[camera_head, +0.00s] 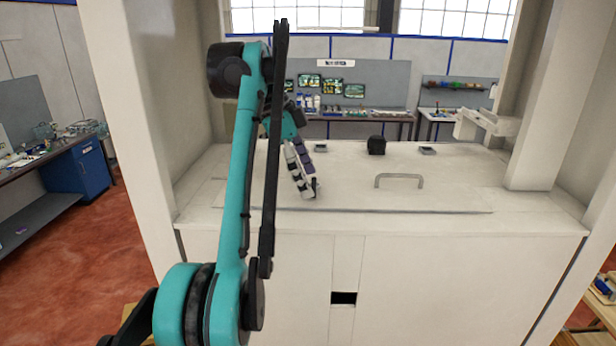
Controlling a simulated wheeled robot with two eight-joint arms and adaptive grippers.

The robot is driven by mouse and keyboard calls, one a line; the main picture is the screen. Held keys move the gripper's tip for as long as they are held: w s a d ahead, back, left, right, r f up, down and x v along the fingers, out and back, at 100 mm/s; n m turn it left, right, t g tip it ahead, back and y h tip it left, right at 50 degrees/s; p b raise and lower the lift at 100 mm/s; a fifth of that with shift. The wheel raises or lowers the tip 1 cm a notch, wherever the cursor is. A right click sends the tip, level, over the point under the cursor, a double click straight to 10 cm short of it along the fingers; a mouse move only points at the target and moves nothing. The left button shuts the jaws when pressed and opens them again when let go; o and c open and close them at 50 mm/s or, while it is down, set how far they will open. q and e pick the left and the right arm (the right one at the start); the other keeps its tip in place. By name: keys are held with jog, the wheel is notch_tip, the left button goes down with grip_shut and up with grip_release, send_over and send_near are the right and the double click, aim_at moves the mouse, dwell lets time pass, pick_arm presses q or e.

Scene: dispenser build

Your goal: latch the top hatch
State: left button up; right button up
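The top hatch (440,197) is a flat white panel lying level with the top of a white cabinet, apparently closed. A grey bar handle (398,178) stands near its front right. A black block (376,145) sits at the back, with a small grey fitting to its left (320,148) and another to its right (427,150). I cannot tell which part is the latch. My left gripper (309,188) points down over the left part of the hatch, left of the handle. Its fingers overlap in this view, and whether they touch the panel is unclear. My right gripper is out of view.
White posts frame the cabinet on both sides; a bracket (487,123) juts from the right one. The cabinet front has a small dark slot (343,298). The hatch's right part is clear. Workbenches stand at the back and left.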

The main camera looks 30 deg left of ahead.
pick_arm(q)
jog(key=shift+w+d, duration=0.1)
jog(key=shift+d, duration=0.15)
